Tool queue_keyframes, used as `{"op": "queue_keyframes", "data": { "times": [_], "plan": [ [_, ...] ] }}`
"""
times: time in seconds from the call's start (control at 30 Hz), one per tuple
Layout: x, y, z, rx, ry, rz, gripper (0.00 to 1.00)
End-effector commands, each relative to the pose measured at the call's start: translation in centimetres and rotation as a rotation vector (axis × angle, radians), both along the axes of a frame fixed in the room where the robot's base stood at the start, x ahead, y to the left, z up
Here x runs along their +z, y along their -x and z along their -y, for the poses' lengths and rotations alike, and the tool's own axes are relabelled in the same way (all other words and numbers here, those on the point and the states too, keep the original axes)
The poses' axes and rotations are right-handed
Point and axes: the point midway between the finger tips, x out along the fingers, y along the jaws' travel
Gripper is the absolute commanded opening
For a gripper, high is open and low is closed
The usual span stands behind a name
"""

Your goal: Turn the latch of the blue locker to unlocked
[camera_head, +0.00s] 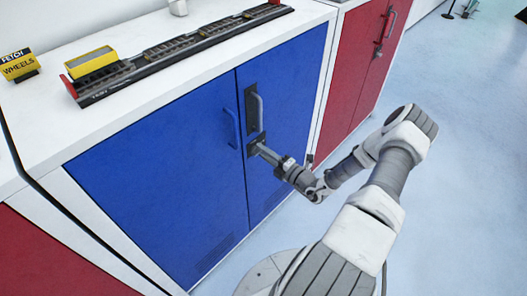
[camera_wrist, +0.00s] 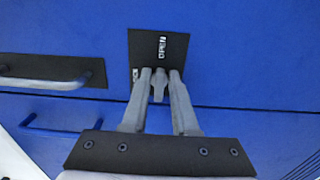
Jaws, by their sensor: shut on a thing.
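The blue locker (camera_head: 165,175) has two doors, both shut. Its latch sits on a small black plate (camera_wrist: 160,45) with white lettering, low beside the right door's handle. The grey latch knob (camera_wrist: 159,84) shows between my fingers in the wrist view. My gripper (camera_wrist: 160,78) has one finger on each side of the knob and is shut on it. In the head view my gripper (camera_head: 257,150) reaches the right door just below the handle and hides most of the latch. The latch's turn angle is hard to tell.
The right door's grey handle (camera_head: 258,112) stands above my gripper, with a blue handle (camera_head: 231,128) on the left door. A red locker (camera_head: 352,75) stands behind. The floor at right is clear.

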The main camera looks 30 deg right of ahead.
Motion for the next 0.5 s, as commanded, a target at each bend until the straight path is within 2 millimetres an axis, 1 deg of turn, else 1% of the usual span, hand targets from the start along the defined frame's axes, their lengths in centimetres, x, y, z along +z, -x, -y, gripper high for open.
{"op": "queue_keyframes", "data": {
  "times": [0.43, 0.47, 0.5],
  "plan": [
    [-0.10, 0.06, -0.20, 0.004, -0.010, -0.006, 0.00],
    [-0.11, 0.06, -0.20, 0.004, -0.010, -0.006, 0.32],
    [-0.10, 0.06, -0.18, 0.004, -0.009, -0.005, 0.40]
  ]
}}
